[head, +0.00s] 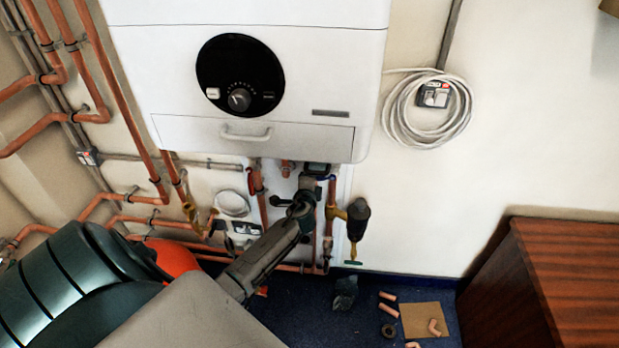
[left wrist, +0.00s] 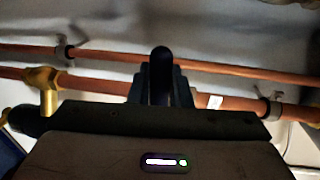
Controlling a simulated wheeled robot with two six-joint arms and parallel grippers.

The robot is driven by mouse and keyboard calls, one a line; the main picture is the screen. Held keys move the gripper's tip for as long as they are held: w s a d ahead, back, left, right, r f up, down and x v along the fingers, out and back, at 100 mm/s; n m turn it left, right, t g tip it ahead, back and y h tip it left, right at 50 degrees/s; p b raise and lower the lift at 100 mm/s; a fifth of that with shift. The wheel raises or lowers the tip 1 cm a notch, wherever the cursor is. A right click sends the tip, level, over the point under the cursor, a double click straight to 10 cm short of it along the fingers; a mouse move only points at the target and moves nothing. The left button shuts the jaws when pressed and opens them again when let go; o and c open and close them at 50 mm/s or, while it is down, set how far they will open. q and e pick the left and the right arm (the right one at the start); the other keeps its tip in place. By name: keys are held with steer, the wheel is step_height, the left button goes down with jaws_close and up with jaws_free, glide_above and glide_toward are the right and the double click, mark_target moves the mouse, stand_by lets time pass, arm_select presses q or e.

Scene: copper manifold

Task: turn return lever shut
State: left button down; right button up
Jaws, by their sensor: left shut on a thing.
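My left arm reaches up from the lower left in the head view to the pipes under the white boiler (head: 250,85). My left gripper (head: 304,197) is there, just below the boiler's underside. In the left wrist view my left gripper (left wrist: 160,88) is shut on a dark, round-ended lever handle (left wrist: 161,62), which stands up between its fingers. The valve body behind the handle is hidden by the gripper. Copper pipes (left wrist: 230,67) run across behind it. My right gripper is not in view.
A brass fitting with a dark body (head: 358,212) hangs right of my gripper. Copper pipes (head: 140,218) crowd the left wall. Coiled white cable (head: 398,118) hangs at right. A wooden cabinet (head: 545,285) stands lower right. Pipe offcuts (head: 388,309) and cardboard (head: 418,318) lie on the blue floor.

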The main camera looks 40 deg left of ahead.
arm_select(q)
steer(key=shift+r, duration=0.25)
steer(key=c, duration=1.4)
jaws_free()
steer(key=shift+s+d+f, duration=0.1)
steer(key=shift+s, duration=0.1)
steer(key=b+v, duration=0.2)
steer(key=v, duration=0.8)
steer(key=shift+s+d, duration=0.15)
